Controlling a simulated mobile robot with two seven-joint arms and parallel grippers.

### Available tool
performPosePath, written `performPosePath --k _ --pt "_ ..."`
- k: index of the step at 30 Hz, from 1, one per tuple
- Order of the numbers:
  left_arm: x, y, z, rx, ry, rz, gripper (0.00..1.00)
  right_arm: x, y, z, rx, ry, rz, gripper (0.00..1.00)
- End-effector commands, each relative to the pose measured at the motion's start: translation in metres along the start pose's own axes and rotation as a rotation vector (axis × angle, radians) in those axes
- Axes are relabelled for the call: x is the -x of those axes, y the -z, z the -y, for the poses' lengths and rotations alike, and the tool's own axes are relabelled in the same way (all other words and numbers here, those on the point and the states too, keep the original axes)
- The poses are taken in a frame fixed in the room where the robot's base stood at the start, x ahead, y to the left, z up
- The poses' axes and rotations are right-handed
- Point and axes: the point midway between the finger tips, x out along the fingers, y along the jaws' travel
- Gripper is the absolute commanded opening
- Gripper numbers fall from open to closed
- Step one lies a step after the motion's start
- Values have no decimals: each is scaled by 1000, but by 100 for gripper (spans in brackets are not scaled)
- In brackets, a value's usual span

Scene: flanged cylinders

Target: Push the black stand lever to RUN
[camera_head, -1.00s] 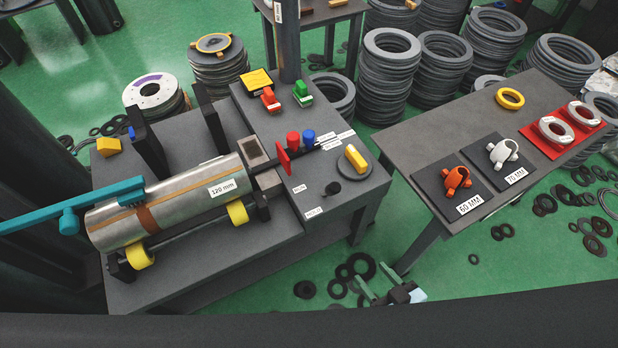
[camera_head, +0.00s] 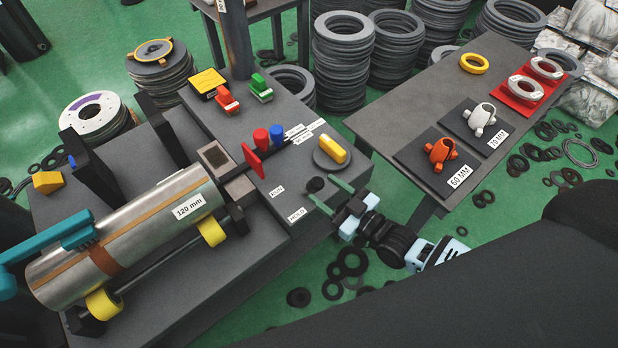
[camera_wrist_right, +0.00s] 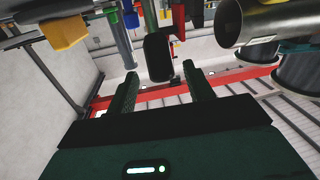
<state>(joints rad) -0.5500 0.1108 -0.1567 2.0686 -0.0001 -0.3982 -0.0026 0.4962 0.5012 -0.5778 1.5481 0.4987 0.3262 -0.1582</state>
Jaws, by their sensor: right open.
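The black stand lever (camera_head: 315,185) stands on the grey bench top, near the RUN label (camera_head: 277,191) and the HOLD label (camera_head: 296,215). My right gripper (camera_head: 320,187) reaches in from the lower right, its two green fingers open on either side of the lever in the head view. In the right wrist view the lever's dark knob (camera_wrist_right: 158,57) appears between the fingertips (camera_wrist_right: 160,72), with gaps visible on both sides. I cannot tell whether either finger touches it. My left gripper is not in view.
A metal cylinder marked 120 mm (camera_head: 150,220) lies on yellow rollers (camera_head: 210,230). Red (camera_head: 261,138) and blue (camera_head: 276,134) knobs and a yellow handle (camera_head: 333,149) stand behind the lever. A side table (camera_head: 400,120) holds orange and white flanged parts.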

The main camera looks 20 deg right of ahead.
Motion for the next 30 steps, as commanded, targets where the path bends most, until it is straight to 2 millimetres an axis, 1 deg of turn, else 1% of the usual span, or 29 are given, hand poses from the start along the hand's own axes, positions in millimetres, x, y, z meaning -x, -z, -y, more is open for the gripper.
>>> performPosePath --k 1,3,6,10,15,22,23,30 --pt "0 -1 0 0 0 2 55 -9 1 0 0 0 -2 52" --pt "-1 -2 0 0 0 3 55 -20 0 0 0 0 -1 52" --pt "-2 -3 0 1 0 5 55 -34 0 0 -1 0 0 52" --pt "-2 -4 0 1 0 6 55 -48 -1 0 -1 0 1 52" --pt "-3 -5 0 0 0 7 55 -56 -1 1 -1 1 2 52" --pt "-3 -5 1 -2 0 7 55 -56 -1 1 -1 1 2 52" --pt "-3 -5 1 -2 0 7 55 -56 0 1 -1 1 2 51" --pt "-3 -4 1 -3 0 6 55 -56 0 1 -1 1 2 19"
